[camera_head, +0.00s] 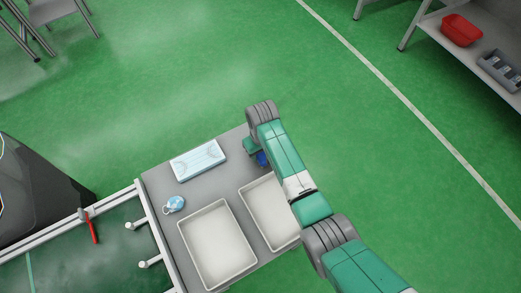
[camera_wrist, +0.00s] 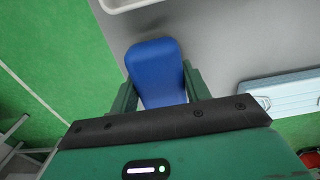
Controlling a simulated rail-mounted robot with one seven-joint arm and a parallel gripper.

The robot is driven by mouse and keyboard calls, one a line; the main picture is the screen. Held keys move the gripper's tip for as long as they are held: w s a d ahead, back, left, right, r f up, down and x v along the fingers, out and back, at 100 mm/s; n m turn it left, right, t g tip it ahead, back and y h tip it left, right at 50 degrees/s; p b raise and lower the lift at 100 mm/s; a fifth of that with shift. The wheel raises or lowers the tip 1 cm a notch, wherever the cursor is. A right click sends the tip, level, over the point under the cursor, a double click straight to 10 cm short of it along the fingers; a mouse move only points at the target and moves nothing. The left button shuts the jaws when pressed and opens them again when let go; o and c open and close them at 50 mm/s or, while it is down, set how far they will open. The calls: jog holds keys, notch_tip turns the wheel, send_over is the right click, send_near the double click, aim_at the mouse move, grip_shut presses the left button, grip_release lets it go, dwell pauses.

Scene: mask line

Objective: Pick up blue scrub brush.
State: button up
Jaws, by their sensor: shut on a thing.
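The blue scrub brush (camera_wrist: 157,72) is between the two green fingers of my gripper (camera_wrist: 158,88) in the wrist view. The fingers are shut on its sides. In the head view a small part of the blue brush (camera_head: 262,158) shows beside my arm, at the right end of the grey table (camera_head: 228,165). My gripper (camera_head: 251,147) is mostly hidden under my arm there. I cannot tell whether the brush touches the table.
A pack of blue masks (camera_head: 198,160) lies on the table, left of my gripper. Two white trays, one at the front (camera_head: 217,246) and one partly under my arm (camera_head: 266,212), stand nearer. A small blue-and-white item (camera_head: 174,204) lies at the left.

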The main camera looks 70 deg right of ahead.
notch_tip(320, 180, up, 11)
jog(key=p, duration=0.4)
jog(key=shift+f, duration=0.2)
jog(key=o, duration=0.5)
jog(key=c, duration=0.4)
jog(key=w+a+r+n+p, duration=0.1)
jog(key=w+a+r+n, duration=0.15)
jog(key=w+a, duration=0.85)
jog(key=w+a+r+n, duration=0.25)
jog(key=w+a, duration=0.45)
jog(key=a, duration=0.8)
jog(key=a+n, duration=0.1)
jog(key=a, duration=0.4)
jog(key=w+a, duration=0.1)
jog(key=a, duration=0.4)
jog(key=w+a+r+n, duration=0.1)
jog(key=a, duration=0.4)
jog(key=shift+n, duration=0.3)
